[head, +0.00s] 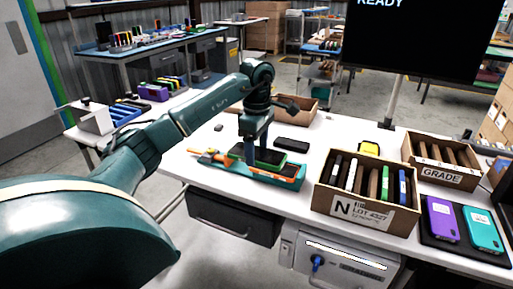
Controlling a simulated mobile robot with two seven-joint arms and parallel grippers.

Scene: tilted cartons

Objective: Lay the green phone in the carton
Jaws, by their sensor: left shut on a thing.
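My left gripper (254,158) points down over a teal tray (287,182) on the white table. It is shut on the green phone (269,156), which looks dark with a green edge and lies about level at the tray. I cannot tell whether the phone touches the tray. A cardboard carton (362,212) marked N, LOT 4327 stands to the right of the gripper. Several phones stand on edge in its slots, among them a white, a green and a blue one. My right gripper is not in view.
A second carton (439,178) marked GRADE, with dividers, stands at the right. Purple (442,219) and teal (482,230) phones lie on a dark mat. A black phone (292,145) and a yellow device (369,149) lie behind. A monitor (415,38) rises at the back.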

